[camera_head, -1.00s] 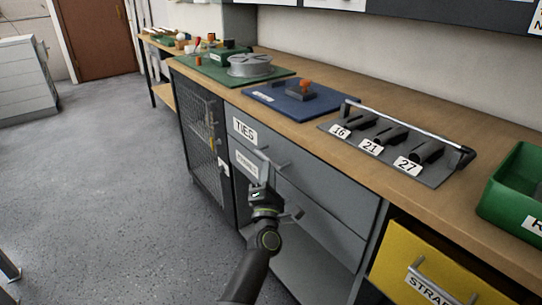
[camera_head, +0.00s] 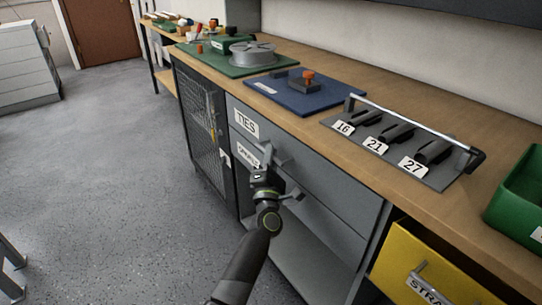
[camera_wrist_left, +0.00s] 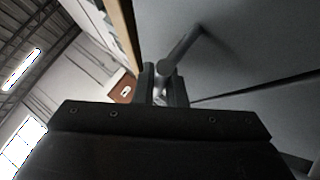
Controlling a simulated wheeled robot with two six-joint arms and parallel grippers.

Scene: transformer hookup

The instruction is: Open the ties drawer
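The ties drawer (camera_head: 310,187) is the upper grey drawer under the bench, with a "TIES" label (camera_head: 246,123) at its left end. It sits closed, flush with the cabinet front. Its bar handle (camera_wrist_left: 181,59) shows in the left wrist view, standing out from the grey front, with its near end between my left gripper's fingers (camera_wrist_left: 162,86). The fingers are close together on either side of the bar. In the head view my left gripper (camera_head: 267,158) is at this handle and hides part of it. My right gripper is not in view.
A lower grey drawer (camera_head: 310,220) with its own handle lies just below. A mesh-door cabinet (camera_head: 203,130) stands to the left and a yellow strap drawer (camera_head: 425,268) to the right. The bench top (camera_head: 320,125) overhangs above.

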